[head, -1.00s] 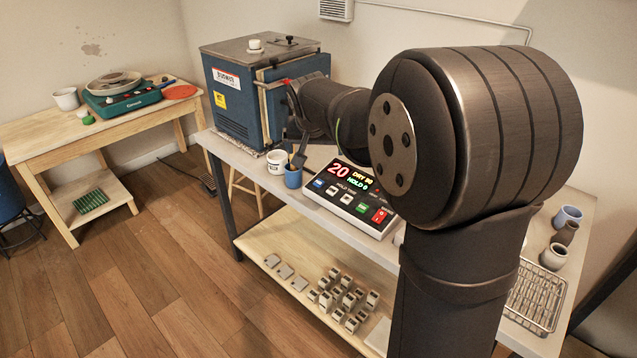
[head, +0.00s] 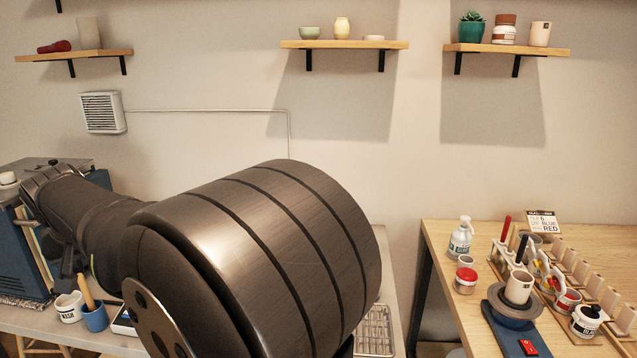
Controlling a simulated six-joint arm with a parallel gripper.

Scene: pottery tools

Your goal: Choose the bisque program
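The kiln controller (head: 123,322) is almost wholly hidden behind my arm; only a small corner of it shows on the grey table at the lower left. Its display and buttons cannot be seen now. The blue kiln (head: 33,268) is cut off by the left edge. My arm crosses the lower left of the view and reaches toward the kiln.
A white cup (head: 69,308) and a blue cup (head: 96,319) with tools stand beside the kiln. A wire rack (head: 375,330) lies right of my arm. A wooden table (head: 445,240) at right holds jars, a bottle and a small wheel. Shelves (head: 345,44) hang above.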

